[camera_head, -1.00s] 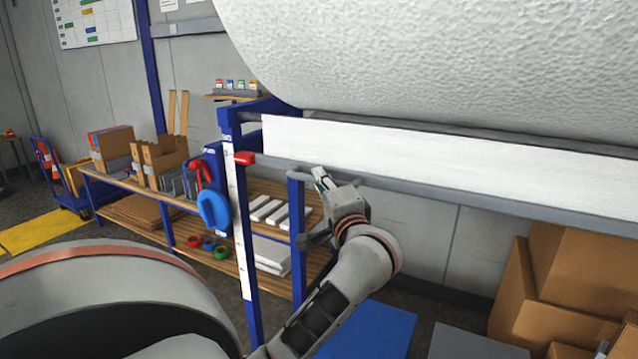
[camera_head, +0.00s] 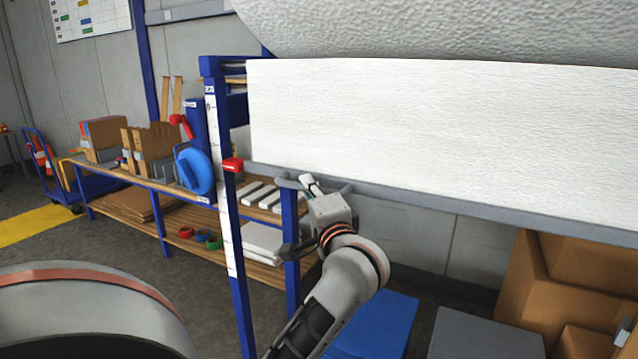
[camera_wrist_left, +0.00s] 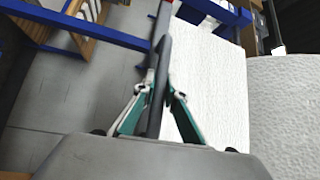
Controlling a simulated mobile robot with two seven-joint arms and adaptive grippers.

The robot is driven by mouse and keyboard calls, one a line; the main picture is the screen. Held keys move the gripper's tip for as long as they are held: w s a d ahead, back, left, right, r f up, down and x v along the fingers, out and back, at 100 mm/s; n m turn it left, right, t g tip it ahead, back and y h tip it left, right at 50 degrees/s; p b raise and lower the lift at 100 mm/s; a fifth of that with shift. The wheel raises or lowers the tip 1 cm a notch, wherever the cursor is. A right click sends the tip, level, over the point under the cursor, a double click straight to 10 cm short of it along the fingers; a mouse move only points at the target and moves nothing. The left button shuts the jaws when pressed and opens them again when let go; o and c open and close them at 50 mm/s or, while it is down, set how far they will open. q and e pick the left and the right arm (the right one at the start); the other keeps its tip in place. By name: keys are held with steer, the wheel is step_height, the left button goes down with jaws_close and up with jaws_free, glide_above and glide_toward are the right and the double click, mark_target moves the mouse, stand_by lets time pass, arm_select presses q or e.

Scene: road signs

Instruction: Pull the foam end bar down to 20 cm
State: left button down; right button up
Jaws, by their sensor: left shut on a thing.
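The white foam sheet (camera_head: 440,130) hangs from the large foam roll (camera_head: 430,28) at the top right. Its lower edge meets the grey end bar (camera_head: 460,205), which has a red end piece (camera_head: 233,165) at its left. The red piece sits beside a white scale strip (camera_head: 224,200) on the blue upright; its figures are too small to read. My left gripper (camera_head: 311,186) is shut on the handle of the bar. In the left wrist view the dark handle (camera_wrist_left: 156,95) runs between the fingers (camera_wrist_left: 153,100). My right gripper is not in view.
A blue post (camera_head: 290,250) stands just left of my left arm. A wooden workbench (camera_head: 150,185) with a blue tape dispenser is behind at left. Cardboard boxes (camera_head: 560,290) stand at lower right, near a blue box (camera_head: 370,325) and a grey box (camera_head: 487,335).

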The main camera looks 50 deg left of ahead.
arm_select(q)
step_height(320, 180, down, 5)
steer(key=b, duration=0.2)
steer(key=shift+f+b, duration=0.1)
steer(key=shift+b, duration=0.25)
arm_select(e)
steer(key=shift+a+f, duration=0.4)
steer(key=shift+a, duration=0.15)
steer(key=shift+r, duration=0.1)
arm_select(q)
steer(key=c, duration=2)
jaws_free()
steer(key=shift+c, duration=0.2)
steer(key=shift+d, duration=0.15)
steer(key=v, duration=1.1)
steer(key=shift+s+d, duration=0.2)
steer(key=shift+d, duration=0.15)
